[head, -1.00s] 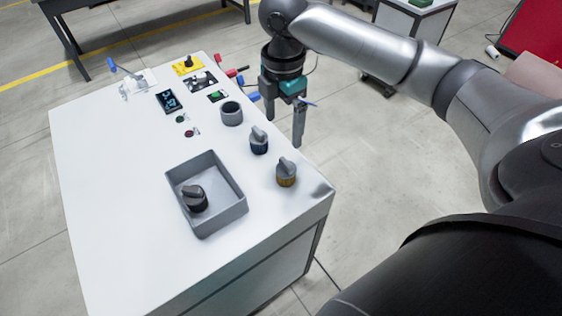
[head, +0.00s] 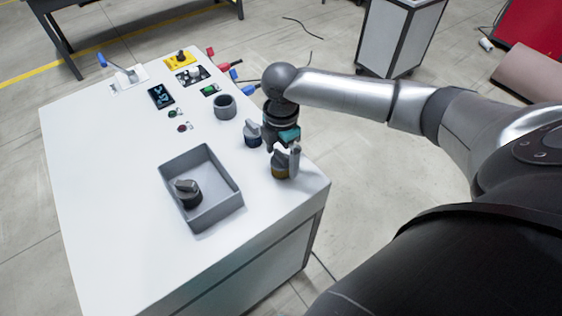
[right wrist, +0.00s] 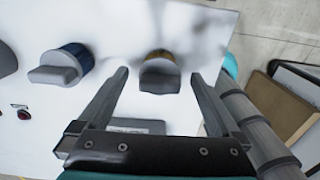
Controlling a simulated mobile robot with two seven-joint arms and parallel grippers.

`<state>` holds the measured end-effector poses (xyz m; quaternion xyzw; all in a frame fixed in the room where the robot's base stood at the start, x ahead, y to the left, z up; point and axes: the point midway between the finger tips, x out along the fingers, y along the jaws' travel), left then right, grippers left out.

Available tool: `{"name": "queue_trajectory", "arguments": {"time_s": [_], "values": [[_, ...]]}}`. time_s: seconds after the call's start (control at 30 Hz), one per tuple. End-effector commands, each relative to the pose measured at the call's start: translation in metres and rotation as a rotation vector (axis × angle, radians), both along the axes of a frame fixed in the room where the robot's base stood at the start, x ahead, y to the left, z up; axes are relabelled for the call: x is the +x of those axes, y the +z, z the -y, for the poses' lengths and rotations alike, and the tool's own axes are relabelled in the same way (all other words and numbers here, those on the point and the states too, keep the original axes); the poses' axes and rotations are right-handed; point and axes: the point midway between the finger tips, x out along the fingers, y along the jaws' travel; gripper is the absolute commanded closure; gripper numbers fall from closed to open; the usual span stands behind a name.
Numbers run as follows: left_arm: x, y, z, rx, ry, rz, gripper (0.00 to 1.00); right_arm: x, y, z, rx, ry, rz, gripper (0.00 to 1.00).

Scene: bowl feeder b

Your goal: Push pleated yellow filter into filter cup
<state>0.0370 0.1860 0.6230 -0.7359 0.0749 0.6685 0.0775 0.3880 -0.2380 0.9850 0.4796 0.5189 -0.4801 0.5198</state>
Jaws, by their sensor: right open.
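The pleated yellow filter (head: 281,171) stands upright near the table's right edge, with a grey grip on top. It also shows in the right wrist view (right wrist: 160,77), seen from above. My right gripper (head: 286,158) is open at the yellow filter, partly hiding it in the head view. In the right wrist view its two fingers lie to either side of the filter's grip, with gaps visible. The grey round cup (head: 225,113), likely the filter cup, stands farther back and looks empty. My left gripper is not in view.
A blue-based filter (head: 252,138) stands close to my right gripper. A grey tray (head: 232,205) holds a dark filter (head: 187,194). A display (head: 161,96), buttons, and a blue-handled lever (head: 127,76) are at the back. The table's left side is clear.

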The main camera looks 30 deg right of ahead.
Motion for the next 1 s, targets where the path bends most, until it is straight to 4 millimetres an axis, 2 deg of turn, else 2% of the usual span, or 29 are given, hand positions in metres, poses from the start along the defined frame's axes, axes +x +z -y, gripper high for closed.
{"name": "queue_trajectory", "arguments": {"time_s": [0.23, 1.0], "values": [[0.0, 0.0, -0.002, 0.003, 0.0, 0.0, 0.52, 0.0001, -0.0015, -0.0002, 0.0, 0.0, 0.0, 0.01], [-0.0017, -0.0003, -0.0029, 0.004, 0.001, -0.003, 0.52, 0.0001, -0.0011, -0.0004, 0.001, 0.0, 0.0, 0.88]]}}
